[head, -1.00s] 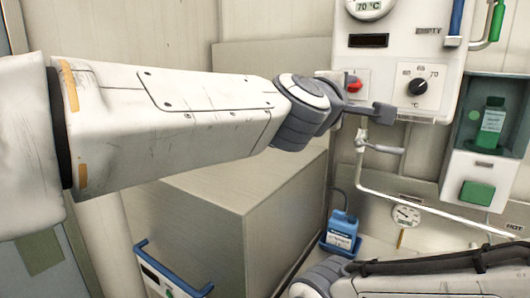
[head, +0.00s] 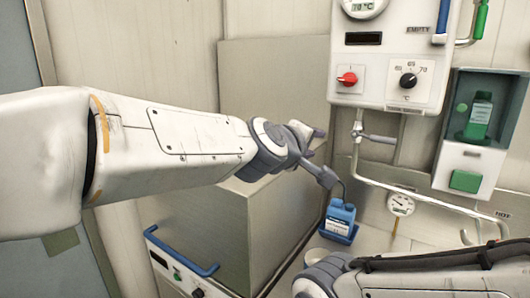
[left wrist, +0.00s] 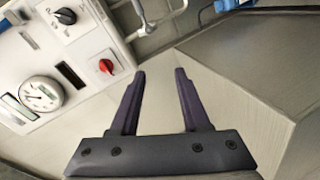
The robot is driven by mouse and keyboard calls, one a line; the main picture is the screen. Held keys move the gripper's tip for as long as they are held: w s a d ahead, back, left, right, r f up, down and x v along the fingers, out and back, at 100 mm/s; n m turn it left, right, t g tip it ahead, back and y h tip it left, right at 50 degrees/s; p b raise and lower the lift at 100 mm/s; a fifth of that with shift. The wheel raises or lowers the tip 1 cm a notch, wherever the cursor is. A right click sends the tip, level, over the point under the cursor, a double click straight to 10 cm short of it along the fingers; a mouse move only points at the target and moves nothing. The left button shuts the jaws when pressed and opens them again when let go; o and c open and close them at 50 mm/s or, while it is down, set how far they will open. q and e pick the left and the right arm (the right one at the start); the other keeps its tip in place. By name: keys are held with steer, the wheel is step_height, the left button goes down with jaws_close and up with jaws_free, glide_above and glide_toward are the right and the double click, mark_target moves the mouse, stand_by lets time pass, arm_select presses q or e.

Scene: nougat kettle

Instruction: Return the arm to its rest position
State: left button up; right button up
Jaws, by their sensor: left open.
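My left arm comes in from the left in the head view. Its gripper (head: 322,152) is in front of the wall, left of and below the white control box (head: 388,55). In the left wrist view the left gripper (left wrist: 160,80) shows two dark fingers apart with nothing between them. The red switch (head: 347,79) and the black temperature knob (head: 408,80) on the box are clear of the gripper. My right arm shows at the lower right of the head view; its gripper is not visible.
A large grey box-shaped housing (head: 205,235) stands below my left arm, with a blue-handled unit (head: 180,262) in front. A blue bottle (head: 340,218) stands right of it. A pipe with a gauge (head: 400,204) and a green-bottle dispenser (head: 474,125) are at the right.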

arm_select(q)
steer(key=s+a+f+m+g+y, duration=0.2)
steer(key=a+f+g, duration=0.1)
steer(key=a+f, duration=0.6)
steer(key=s+a+f+m+g+y, duration=0.1)
steer(key=a+f+m+g+y, duration=0.15)
steer(key=a+f, duration=0.7)
steer(key=s+a+f+m+g+y, duration=0.2)
steer(key=s+a+f, duration=0.3)
steer(key=s+f, duration=0.25)
steer(key=s+a+f+m+g+y, duration=0.1)
steer(key=s+a+f+m+g, duration=0.15)
steer(key=s+a+f, duration=0.45)
steer(key=s+d+r+m+g, duration=0.1)
steer(key=s+d+r+m, duration=0.1)
steer(key=s+d, duration=0.4)
steer(key=s+d+r+m+g, duration=0.2)
steer(key=s+d+r+m, duration=0.1)
steer(key=s+d, duration=0.4)
steer(key=d+m, duration=0.1)
steer(key=d, duration=0.2)
steer(key=shift+r+h, duration=0.15)
steer(key=shift+h, duration=0.2)
